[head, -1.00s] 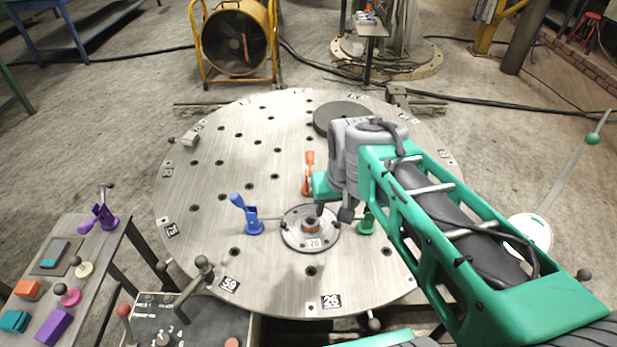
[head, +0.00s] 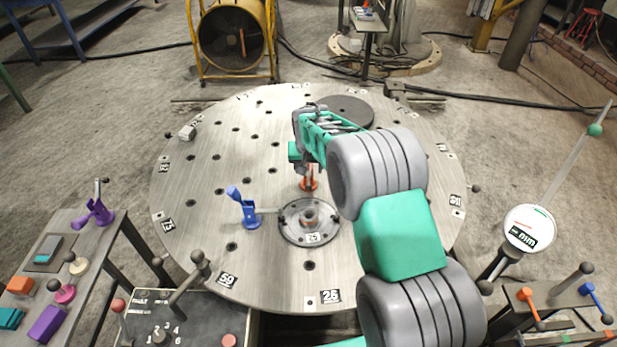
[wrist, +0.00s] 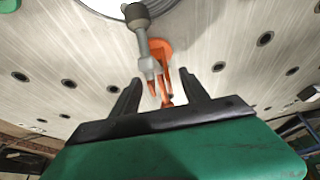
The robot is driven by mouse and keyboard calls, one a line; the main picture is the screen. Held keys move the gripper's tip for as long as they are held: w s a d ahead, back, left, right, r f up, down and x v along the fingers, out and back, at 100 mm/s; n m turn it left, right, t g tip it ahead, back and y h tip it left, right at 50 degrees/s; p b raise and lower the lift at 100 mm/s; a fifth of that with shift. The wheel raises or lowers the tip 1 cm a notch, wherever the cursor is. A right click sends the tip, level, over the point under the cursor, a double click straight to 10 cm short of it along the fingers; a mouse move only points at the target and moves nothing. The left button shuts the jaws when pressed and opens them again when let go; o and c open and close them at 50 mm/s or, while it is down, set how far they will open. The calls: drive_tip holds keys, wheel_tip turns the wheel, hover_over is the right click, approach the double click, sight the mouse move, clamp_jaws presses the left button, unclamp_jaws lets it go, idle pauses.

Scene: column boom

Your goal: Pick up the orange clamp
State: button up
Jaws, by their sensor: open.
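The orange clamp (head: 309,184) stands on the round metal table, just behind the central hub. My arm and gripper hide its upper part in the head view. My gripper (head: 306,168) is over it, with fingers pointing down. In the wrist view the clamp's round orange base (wrist: 160,47) shows beyond the fingertips, and its orange upright parts reach into the gap between the fingers. My gripper (wrist: 160,92) is open there, one dark finger on each side.
A blue clamp (head: 246,208) stands left of the hub (head: 309,222) on the drilled table (head: 200,235). A dark disc (head: 345,110) lies toward the back. A side bench (head: 80,235) with a purple clamp is at left. The table's left side is mostly clear.

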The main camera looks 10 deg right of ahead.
drive_tip(key=shift+c, duration=0.5)
clamp_jaws()
drive_tip(key=shift+r, duration=0.1)
drive_tip(key=shift+r, duration=0.1)
